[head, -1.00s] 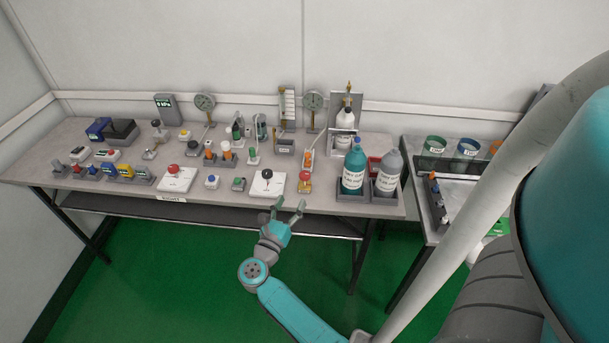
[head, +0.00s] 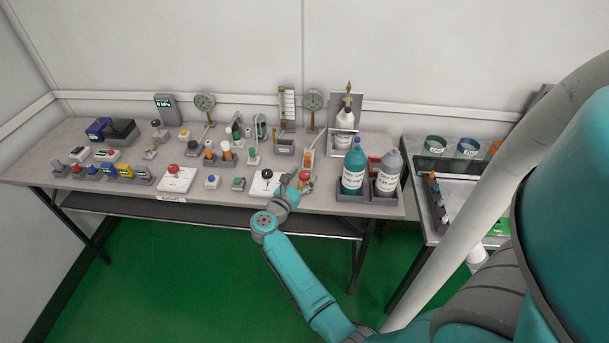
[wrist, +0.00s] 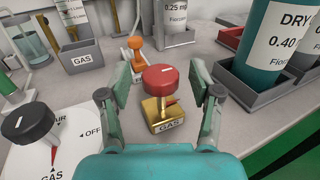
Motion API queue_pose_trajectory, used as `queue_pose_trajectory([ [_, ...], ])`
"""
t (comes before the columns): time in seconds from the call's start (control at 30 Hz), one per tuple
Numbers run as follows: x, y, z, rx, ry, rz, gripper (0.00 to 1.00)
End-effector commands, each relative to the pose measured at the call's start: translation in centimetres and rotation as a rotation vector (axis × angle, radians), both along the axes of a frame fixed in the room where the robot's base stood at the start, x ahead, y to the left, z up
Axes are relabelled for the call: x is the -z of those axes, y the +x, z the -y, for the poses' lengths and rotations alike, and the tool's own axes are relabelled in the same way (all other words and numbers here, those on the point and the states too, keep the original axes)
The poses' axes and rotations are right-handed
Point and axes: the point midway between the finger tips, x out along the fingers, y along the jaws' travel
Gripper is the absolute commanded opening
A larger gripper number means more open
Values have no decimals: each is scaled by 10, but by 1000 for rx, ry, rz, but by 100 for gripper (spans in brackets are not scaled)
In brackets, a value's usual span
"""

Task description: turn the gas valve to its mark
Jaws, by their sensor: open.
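The gas valve has a round red knob (wrist: 160,80) with a pale line on top. It stands on a brass body (wrist: 160,110) with a GAS label at its front. In the head view the red knob (head: 304,177) shows at the front of the bench, partly hidden by my gripper (head: 290,181). In the wrist view my gripper (wrist: 158,84) is open, with one finger on each side of the knob and a gap visible at both sides. I cannot make out a separate mark for the knob.
A black-knobbed dial (wrist: 30,122) with an OFF marking is close on the left. An orange-topped piece (wrist: 135,46) and a grey GAS box (wrist: 80,55) stand behind. A bottle in a grey tray (wrist: 236,85) is close on the right.

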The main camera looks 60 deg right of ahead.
Motion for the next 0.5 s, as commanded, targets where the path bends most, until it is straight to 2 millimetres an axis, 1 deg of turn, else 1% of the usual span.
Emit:
queue_pose_trajectory([
  [0.03, 0, -1, 5, 1, 0, 0, 64],
  [0.13, 0, 0, 9, 0, 0, -1, 64],
  [0.43, 0, 0, 11, -1, 0, -1, 64],
  [0.47, 0, 0, 11, -1, 0, -1, 59],
  [0.5, 0, 0, 11, -1, 0, -1, 49],
])
